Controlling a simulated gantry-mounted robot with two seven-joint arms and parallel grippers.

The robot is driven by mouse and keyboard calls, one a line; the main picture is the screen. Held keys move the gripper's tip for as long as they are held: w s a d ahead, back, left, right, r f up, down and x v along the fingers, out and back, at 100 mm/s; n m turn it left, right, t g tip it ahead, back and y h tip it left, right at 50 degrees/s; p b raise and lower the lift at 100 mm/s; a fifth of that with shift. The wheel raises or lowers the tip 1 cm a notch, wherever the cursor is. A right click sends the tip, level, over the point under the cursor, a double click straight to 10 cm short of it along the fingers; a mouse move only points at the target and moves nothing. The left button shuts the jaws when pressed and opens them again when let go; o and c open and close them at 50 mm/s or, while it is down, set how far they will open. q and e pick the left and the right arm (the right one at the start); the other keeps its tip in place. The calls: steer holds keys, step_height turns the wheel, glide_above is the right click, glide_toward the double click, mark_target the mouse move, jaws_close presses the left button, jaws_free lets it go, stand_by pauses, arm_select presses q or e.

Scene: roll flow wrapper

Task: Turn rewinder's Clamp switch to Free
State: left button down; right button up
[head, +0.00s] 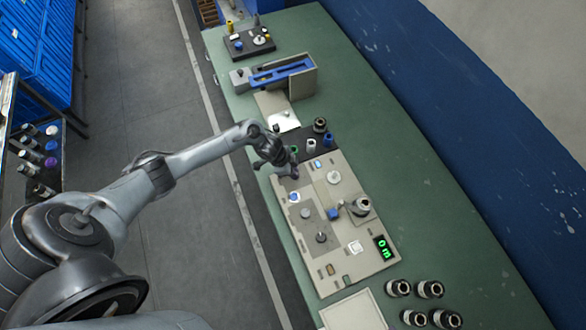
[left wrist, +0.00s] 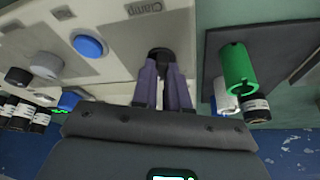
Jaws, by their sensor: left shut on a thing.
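The rewinder (head: 312,258) is a beige panel unit on the green bench in the head view. My left gripper (head: 290,168) reaches its upper left corner from the left. In the left wrist view the "Clamp" label (left wrist: 144,8) is printed on the beige face. Just below it is the dark Clamp switch knob (left wrist: 160,50). My left gripper (left wrist: 163,68) is shut on this knob, a finger on each side. The fingers hide most of the knob, and I cannot read its pointer or position marks. My right gripper is not in view.
A blue button (left wrist: 90,47) sits beside the knob. A green cylinder (left wrist: 237,68) stands close by on a dark tray (left wrist: 290,42). A green-lit display (head: 385,247) is on the rewinder. Several dark rolls (head: 430,289) stand on the bench, whose right side (head: 430,190) is clear.

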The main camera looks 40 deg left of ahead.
arm_select(q)
steer(key=n+p, duration=0.1)
steer(key=p, duration=0.1)
steer(key=n+y+p, duration=0.1)
steer(key=n+p, duration=0.1)
steer(key=n+t+p, duration=0.1)
steer(key=n+p, duration=0.1)
steer(key=shift+s+d+r+y, duration=0.15)
steer(key=shift+d+r+y, duration=0.1)
steer(key=shift+y, duration=0.05)
steer(key=n+y+p, duration=0.1)
steer(key=n+p, duration=0.1)
steer(key=n, duration=0.1)
steer(key=shift+f, duration=0.1)
steer(key=shift+f+n+t+y+p, duration=0.1)
steer(key=shift+n+t+y+p, duration=0.35)
steer(key=shift+n, duration=0.85)
steer(key=shift+p, duration=0.3)
steer(key=c, duration=1.1)
jaws_free()
steer(key=shift+c, duration=0.2)
steer(key=shift+g, duration=0.25)
